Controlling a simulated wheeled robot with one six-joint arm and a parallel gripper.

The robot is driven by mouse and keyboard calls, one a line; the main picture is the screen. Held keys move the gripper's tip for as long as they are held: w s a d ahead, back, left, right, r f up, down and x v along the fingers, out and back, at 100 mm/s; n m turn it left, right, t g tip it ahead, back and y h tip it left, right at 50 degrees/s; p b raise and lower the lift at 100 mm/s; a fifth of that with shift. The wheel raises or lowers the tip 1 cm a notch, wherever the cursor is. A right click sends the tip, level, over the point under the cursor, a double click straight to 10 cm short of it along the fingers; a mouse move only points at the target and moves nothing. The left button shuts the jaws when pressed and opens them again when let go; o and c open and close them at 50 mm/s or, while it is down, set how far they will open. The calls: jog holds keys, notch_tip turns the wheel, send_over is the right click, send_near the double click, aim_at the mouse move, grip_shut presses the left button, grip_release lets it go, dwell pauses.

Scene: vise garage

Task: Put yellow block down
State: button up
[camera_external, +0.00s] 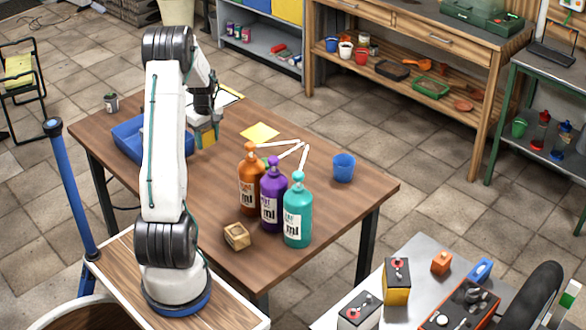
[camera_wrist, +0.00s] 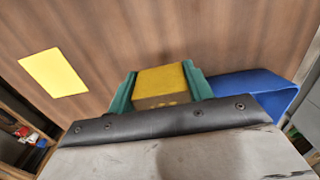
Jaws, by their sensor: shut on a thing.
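The yellow block (camera_wrist: 161,79) sits between the two green fingers of my gripper (camera_wrist: 160,88) in the wrist view. My gripper is shut on it. In the external view my gripper (camera_external: 205,136) hangs over the left part of the wooden table (camera_external: 215,185), just right of the blue tray.
A blue tray (camera_external: 127,139) is close beside my gripper. Orange (camera_external: 249,187), purple (camera_external: 272,205) and teal (camera_external: 298,220) bottles, a blue cup (camera_external: 343,168), white sticks (camera_external: 290,152) and a small wooden block (camera_external: 236,236) stand or lie on the table.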

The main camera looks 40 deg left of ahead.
send_over(227, 133)
notch_tip(227, 133, down, 2)
jog(key=shift+s+d+f, duration=0.1)
jog(key=shift+f, duration=1.75)
jog(key=shift+f, duration=0.15)
jog(key=o, duration=1)
jog(key=shift+c, duration=0.2)
